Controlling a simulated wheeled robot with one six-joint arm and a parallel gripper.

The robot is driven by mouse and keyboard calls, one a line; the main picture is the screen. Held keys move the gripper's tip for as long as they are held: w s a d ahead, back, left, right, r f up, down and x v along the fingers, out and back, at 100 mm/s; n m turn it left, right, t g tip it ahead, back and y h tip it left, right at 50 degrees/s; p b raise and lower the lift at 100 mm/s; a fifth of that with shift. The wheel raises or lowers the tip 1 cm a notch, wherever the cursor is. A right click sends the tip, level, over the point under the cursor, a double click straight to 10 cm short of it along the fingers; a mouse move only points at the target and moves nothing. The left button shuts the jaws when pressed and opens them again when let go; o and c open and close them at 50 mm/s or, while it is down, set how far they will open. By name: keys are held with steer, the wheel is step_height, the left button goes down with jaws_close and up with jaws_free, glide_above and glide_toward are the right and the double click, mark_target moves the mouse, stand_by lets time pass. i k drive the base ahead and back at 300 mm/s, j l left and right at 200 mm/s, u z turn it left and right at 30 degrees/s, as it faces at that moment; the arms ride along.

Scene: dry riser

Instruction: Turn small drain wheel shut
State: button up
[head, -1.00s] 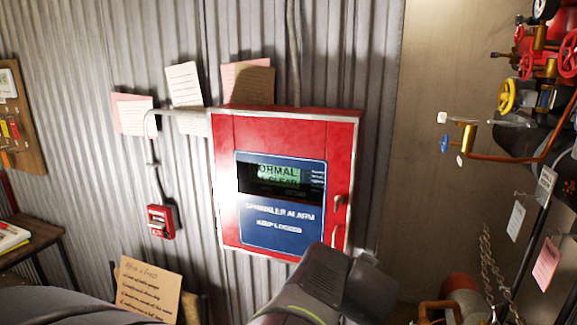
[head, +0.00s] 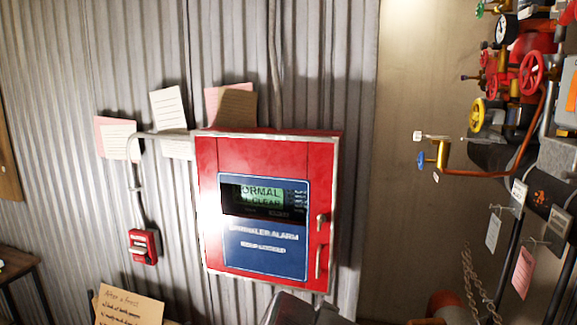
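Several wheels sit on the pipework at the right edge of the head view. A yellow wheel (head: 477,114) is on the left side of the pipes. A larger red wheel (head: 531,73) is up and right of it, with smaller red wheels nearby. A small blue handle (head: 421,159) is on a brass valve (head: 441,153) at the end of a copper pipe. I cannot tell which of these is the drain wheel or how far any is turned. My gripper is not in view; only a dark grey part of my arm shows at the bottom middle, away from the wheels.
A red sprinkler alarm cabinet (head: 327,180) hangs on the corrugated wall, its display reading normal. A red call point (head: 143,246) is left of it. Paper tags (head: 523,271) and a chain (head: 474,280) hang below the pipes. Plain wall (head: 400,80) lies between cabinet and pipes.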

mark_target(489, 88)
steer(key=z, duration=1.4)
